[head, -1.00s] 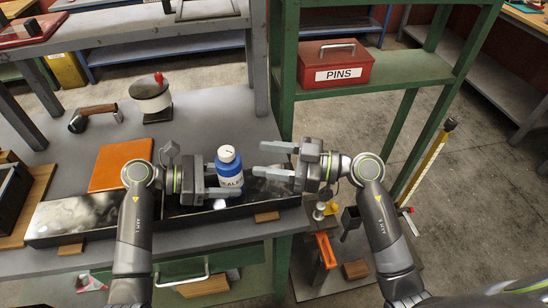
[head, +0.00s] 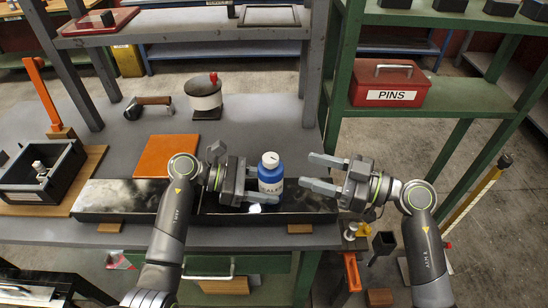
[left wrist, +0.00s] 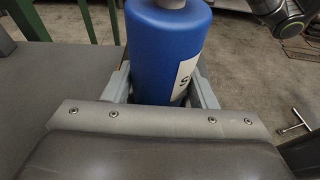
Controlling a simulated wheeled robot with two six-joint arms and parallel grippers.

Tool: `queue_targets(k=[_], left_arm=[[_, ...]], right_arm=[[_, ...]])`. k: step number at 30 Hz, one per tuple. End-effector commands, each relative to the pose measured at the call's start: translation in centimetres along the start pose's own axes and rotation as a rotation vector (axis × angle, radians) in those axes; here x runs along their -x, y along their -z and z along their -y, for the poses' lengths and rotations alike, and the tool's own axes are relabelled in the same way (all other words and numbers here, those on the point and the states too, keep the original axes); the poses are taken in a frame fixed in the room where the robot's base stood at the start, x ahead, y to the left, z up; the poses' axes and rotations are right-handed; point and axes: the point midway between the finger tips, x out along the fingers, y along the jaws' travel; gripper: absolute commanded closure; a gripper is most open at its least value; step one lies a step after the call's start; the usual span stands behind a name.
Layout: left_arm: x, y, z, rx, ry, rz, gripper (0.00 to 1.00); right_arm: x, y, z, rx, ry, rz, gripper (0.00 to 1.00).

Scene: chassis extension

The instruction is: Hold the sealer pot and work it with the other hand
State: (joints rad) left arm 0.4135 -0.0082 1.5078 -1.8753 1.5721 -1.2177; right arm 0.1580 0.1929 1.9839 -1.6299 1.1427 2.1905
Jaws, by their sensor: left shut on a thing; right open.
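The sealer pot (head: 270,174) is a blue bottle with a white cap and a white label, upright over the dark tray in the head view. My left gripper (head: 262,186) is shut on its body from the left. In the left wrist view the pot (left wrist: 168,50) stands between the two grey fingers, its label partly turned to the right. My right gripper (head: 322,173) is open and empty, a short gap to the right of the pot, with its fingers pointing left at it. Whether the pot's base touches the tray is hidden.
A long dark tray (head: 110,197) lies along the bench front. A red PINS box (head: 389,88) is on the green shelf at right.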

Motion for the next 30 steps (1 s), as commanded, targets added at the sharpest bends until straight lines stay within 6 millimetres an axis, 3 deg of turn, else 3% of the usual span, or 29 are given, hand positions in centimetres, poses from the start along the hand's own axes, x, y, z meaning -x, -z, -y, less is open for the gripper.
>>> queue_targets(k=[16, 21, 30], left_arm=[[0.0, 0.0, 0.0, 0.000, 0.000, 0.000, 0.61], [0.0, 0.0, 0.0, 0.000, 0.000, 0.000, 0.61], [0.0, 0.0, 0.0, 0.000, 0.000, 0.000, 0.61]], right_arm=[[-8.6, 0.1, 0.0, -0.002, 0.001, -0.003, 0.47], [-9.9, 0.1, 0.0, -0.002, 0.000, -0.001, 0.47], [-10.2, 0.0, 0.0, 0.000, 0.000, 0.001, 0.47]])
